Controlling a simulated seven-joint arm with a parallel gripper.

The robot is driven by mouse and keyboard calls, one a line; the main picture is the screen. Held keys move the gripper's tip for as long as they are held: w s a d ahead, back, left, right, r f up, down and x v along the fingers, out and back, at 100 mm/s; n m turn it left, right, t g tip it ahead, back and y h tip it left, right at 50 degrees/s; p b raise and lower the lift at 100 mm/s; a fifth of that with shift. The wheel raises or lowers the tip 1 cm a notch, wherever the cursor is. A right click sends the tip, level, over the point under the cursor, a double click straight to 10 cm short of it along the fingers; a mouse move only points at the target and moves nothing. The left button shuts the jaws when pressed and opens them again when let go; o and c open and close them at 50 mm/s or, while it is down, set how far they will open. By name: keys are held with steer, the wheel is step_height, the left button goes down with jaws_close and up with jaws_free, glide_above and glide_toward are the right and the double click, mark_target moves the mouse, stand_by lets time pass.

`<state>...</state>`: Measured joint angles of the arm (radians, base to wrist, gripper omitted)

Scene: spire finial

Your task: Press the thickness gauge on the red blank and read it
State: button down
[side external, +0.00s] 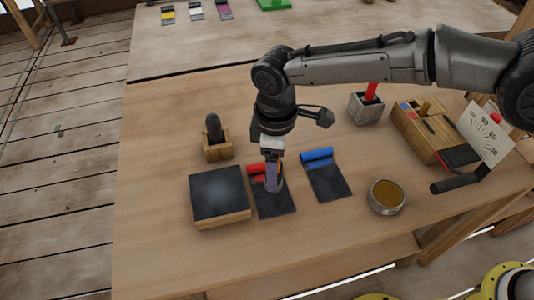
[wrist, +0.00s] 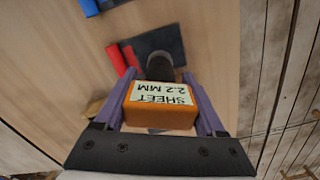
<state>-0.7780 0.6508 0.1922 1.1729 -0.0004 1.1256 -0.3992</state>
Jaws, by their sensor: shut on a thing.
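My gripper (wrist: 165,110) is shut on an orange thickness gauge (wrist: 160,120), its purple fingers on either side. The gauge's label reads "SHEET 2.2 MM", upside down in the wrist view. Its dark round foot (wrist: 166,67) points at the red blank, a dark sheet (wrist: 158,42) with red rolls (wrist: 122,58) at one end. In the side view my gripper (side external: 271,178) is over this red blank (side external: 275,205), the gauge mostly hidden by the fingers. The foot appears to be down on the sheet; exact contact is hard to tell.
A blue-rolled blank (side external: 328,180) lies just right. A dark-topped block (side external: 220,195) stands left, with a wooden holder (side external: 217,148) behind it. The front table strip is clear.

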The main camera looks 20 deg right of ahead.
steer(key=shift+f, duration=2.2)
jaws_free()
steer(key=shift+f, duration=0.1)
